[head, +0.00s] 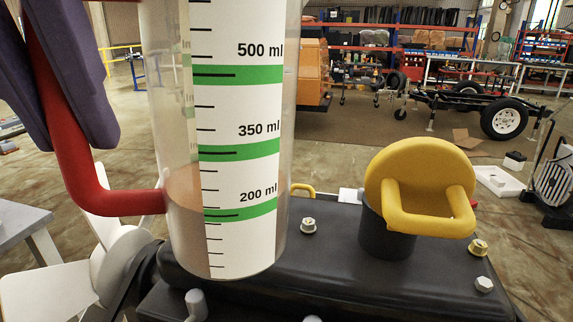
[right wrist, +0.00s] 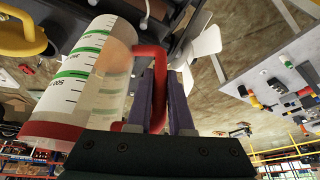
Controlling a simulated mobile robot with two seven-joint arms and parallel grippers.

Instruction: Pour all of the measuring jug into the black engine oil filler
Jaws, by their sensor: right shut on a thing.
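The clear measuring jug (head: 235,130) has a white scale with green bands and a red handle (head: 100,200). Brown liquid shows inside up to about the 200 ml mark. My right gripper (head: 70,140), with purple fingers, is shut on the red handle, also in the right wrist view (right wrist: 160,85). The jug is roughly upright in front of the black engine top. The black engine oil filler (head: 385,238) stands to its right. A yellow cap (head: 420,165) with a loop handle sits tilted at the filler's mouth, covering its opening from view. My left gripper is not visible.
The black engine cover (head: 340,270) carries several bolts. A white fan (head: 70,290) is at lower left, beside a grey table (head: 20,235). A yellow loop (head: 302,188) shows behind the jug. Space between jug and filler looks clear above the cover.

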